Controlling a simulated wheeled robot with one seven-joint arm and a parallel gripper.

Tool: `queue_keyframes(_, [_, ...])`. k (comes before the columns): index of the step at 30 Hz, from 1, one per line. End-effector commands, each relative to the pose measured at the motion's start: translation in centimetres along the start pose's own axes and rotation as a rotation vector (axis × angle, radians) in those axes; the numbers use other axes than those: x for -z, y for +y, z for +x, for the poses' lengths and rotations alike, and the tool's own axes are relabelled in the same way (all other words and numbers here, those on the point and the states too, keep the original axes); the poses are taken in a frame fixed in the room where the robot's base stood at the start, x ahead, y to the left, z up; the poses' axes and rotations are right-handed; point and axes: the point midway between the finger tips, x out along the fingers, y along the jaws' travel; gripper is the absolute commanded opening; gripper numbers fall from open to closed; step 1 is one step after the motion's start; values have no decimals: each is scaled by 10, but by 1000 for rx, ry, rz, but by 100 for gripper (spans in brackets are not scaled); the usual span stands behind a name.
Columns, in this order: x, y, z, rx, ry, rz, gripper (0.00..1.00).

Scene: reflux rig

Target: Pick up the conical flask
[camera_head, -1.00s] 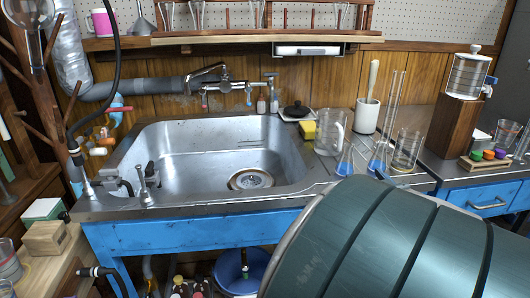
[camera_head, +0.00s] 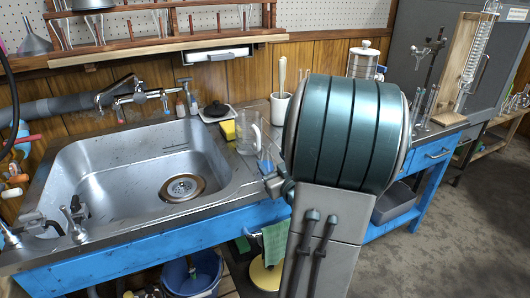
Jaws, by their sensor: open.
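A clear conical flask with blue liquid (camera_head: 265,161) shows only in part, at the right end of the sink counter. My large teal arm joint covers its right side and the counter behind. Any other flask there is hidden. My gripper is not visible; my arm blocks the view. A small grey-blue metal part juts out left of my arm below the flask, and I cannot tell what it is.
A glass jug (camera_head: 248,132) and a yellow sponge (camera_head: 229,130) stand left of the flask. A white pot (camera_head: 280,108) stands behind. The steel sink (camera_head: 125,175) is at left. A wooden stand with a glass condenser (camera_head: 464,70) is at right. The floor (camera_head: 450,230) at right is clear.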

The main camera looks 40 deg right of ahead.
Motion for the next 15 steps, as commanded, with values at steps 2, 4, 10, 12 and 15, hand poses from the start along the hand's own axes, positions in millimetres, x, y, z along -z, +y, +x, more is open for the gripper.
queue_keyframes(2, [2, 0, 7, 1, -1, 2, 53])
queue_keyframes(4, [1, 0, 12, 0, -1, 1, 53])
queue_keyframes(10, [-2, 0, 21, -1, 0, 0, 53])
queue_keyframes(12, [-2, 0, 30, 0, 1, -1, 53])
queue_keyframes(15, [-2, 0, 47, 0, 2, 0, 53])
